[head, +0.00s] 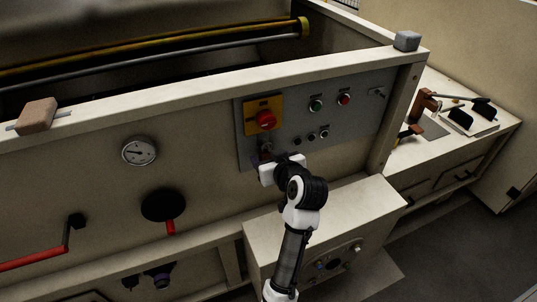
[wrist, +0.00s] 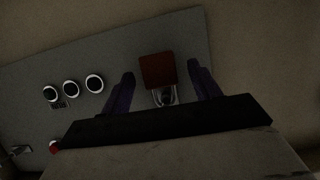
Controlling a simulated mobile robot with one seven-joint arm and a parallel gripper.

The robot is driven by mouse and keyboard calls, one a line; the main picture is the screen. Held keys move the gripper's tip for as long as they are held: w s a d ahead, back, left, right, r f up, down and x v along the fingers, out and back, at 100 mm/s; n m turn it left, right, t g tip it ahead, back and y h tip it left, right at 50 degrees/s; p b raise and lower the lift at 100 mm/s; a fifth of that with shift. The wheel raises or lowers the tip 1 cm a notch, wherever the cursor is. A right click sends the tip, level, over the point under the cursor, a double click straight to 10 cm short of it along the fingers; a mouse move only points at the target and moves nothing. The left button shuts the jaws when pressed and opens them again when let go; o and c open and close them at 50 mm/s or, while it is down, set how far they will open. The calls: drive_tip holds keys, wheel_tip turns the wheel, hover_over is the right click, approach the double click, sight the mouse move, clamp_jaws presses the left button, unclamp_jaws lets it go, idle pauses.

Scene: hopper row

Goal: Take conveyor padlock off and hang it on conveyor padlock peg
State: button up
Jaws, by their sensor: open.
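The conveyor padlock (wrist: 157,70) has a dark red body and a metal shackle. In the wrist view it sits between the two fingers of my gripper (wrist: 162,88), which is open, with a gap visible on both sides. In the head view the padlock (head: 266,148) shows as a small reddish patch below the red rotary switch (head: 265,119), mostly hidden by my gripper (head: 263,160). A small metal peg (head: 378,92) sticks out at the upper right of the grey panel; I cannot tell for sure that it is the padlock peg.
The grey panel (head: 350,118) carries green and red buttons and several small black knobs right of my gripper. A box housing (head: 325,215) juts out below. A side bench (head: 432,150) holds tools.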

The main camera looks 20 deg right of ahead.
drive_tip(key=shift+w+f, duration=0.2)
drive_tip(key=shift+w, duration=0.2)
drive_tip(key=c, duration=1.2)
drive_tip(key=shift+r+p, duration=0.65)
drive_tip(key=shift+r, duration=0.05)
drive_tip(key=shift+s, duration=0.35)
drive_tip(key=shift+s+f, duration=0.1)
drive_tip(key=shift+s, duration=1.1)
drive_tip(key=shift+s, duration=0.15)
drive_tip(key=shift+s, duration=0.9)
